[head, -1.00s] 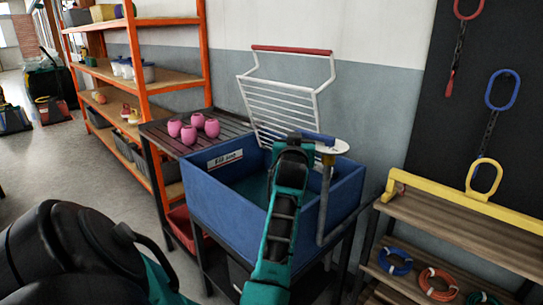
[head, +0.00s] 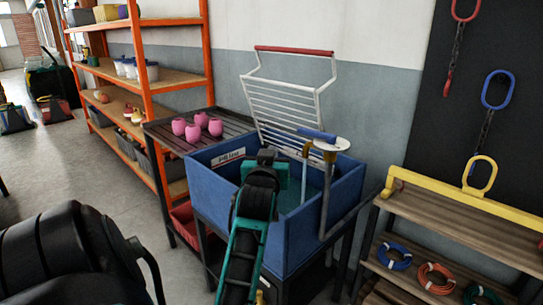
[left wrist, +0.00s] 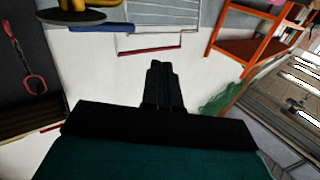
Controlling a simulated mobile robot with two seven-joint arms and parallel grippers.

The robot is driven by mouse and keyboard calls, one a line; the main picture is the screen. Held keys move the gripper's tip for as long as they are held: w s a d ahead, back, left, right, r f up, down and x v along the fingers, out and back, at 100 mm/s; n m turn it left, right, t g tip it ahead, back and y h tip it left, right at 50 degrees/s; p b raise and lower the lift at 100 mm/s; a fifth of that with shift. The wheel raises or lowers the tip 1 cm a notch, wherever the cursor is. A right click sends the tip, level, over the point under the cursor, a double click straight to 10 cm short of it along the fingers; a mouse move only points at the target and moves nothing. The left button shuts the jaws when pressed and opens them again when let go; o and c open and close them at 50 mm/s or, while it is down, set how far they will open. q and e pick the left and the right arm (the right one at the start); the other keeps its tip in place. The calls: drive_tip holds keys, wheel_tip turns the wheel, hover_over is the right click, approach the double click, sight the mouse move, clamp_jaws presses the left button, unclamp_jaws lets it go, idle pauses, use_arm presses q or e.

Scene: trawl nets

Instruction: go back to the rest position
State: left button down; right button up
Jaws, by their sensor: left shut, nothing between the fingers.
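My left arm comes up from the bottom in the head view, and its end is over the front left part of the blue basin (head: 304,238). The gripper's fingers cannot be made out there. In the left wrist view my left gripper (left wrist: 160,68) is shut with nothing between the fingers, and it appears against the pale wall (left wrist: 205,88), clear of objects. My right gripper is not in view.
A white wire rack (head: 283,97) with a red bar stands at the basin's back. Orange shelving (head: 137,72) stands left, a wooden rack (head: 455,232) right.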

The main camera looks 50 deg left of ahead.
use_arm(q)
drive_tip(key=shift+d, duration=0.1)
idle(0.5)
drive_tip(key=w+d+f+m+t+h, duration=0.1)
drive_tip(key=d+f+m+h, duration=0.7)
drive_tip(key=d+f, duration=0.85)
drive_tip(key=s+d+f+m+g+h, duration=0.3)
drive_tip(key=s+d+f+h, duration=0.3)
drive_tip(key=s+d+f, duration=0.8)
drive_tip(key=d+f, duration=0.1)
drive_tip(key=d, duration=0.1)
drive_tip(key=shift+d+f+h, duration=0.3)
drive_tip(key=shift+f+h, duration=0.1)
